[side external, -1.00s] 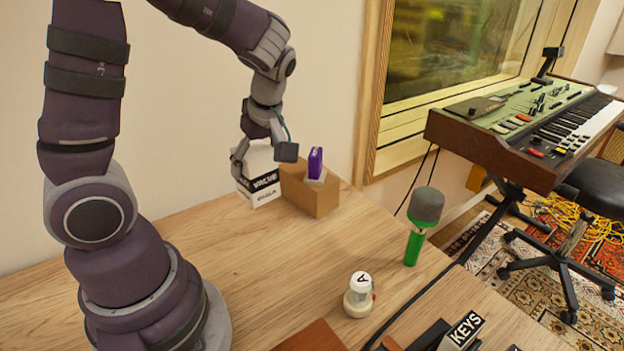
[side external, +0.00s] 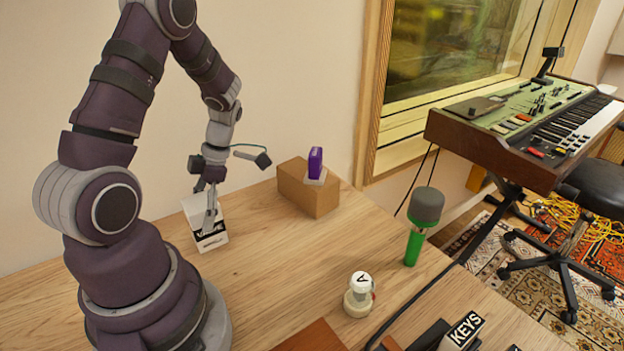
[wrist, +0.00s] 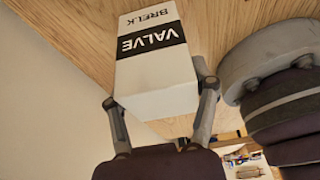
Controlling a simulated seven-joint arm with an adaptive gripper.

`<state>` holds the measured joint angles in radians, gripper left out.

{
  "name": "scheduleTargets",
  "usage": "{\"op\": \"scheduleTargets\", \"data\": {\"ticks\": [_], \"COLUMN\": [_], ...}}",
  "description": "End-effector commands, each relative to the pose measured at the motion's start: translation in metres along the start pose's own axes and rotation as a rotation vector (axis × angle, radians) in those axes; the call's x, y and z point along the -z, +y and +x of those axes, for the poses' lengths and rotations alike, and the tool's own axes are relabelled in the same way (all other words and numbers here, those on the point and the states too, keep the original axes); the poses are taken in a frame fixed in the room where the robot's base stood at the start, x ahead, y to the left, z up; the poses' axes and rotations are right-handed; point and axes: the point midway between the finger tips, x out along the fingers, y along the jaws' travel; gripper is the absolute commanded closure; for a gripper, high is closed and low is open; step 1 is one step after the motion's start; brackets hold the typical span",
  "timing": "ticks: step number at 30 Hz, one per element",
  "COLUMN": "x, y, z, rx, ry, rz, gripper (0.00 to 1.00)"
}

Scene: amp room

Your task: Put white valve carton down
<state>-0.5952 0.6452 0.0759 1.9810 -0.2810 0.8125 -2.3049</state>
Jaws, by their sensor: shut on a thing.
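The white valve carton (side external: 201,232) has a black band with VALVE lettering. It is upright or nearly so at the back left of the wooden table, close to my arm's base. My gripper (side external: 211,212) comes down on it from above and is shut on it. In the wrist view the carton (wrist: 155,75) sits between the two fingers of my gripper (wrist: 160,108), with its lettering upside down. I cannot tell whether the carton's bottom touches the table.
A brown cardboard box (side external: 308,193) stands to the right, with a purple box (side external: 315,161) on a white piece on top. A green-handled microphone (side external: 418,225) and a white-topped object (side external: 359,295) stand farther right. The wooden table (side external: 290,265) is clear in the middle.

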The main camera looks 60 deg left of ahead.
Motion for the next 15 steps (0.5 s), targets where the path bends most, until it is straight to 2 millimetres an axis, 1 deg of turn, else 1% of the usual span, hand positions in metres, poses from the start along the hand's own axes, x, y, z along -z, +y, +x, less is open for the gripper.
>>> {"op": "scheduleTargets", "data": {"ticks": [8,9,14,15], "x": [-0.0007,-0.0008,-0.0008,-0.0008], "y": [0.0000,0.0000,0.0001,0.0001], "z": [0.0018,0.0018,0.0015,0.0014], "rx": [0.000,0.000,-0.001,-0.001], "ry": [0.001,0.000,0.000,0.000], "rz": [0.002,0.002,0.002,0.002], "gripper": [0.79,0.37,0.16,0.15]}}
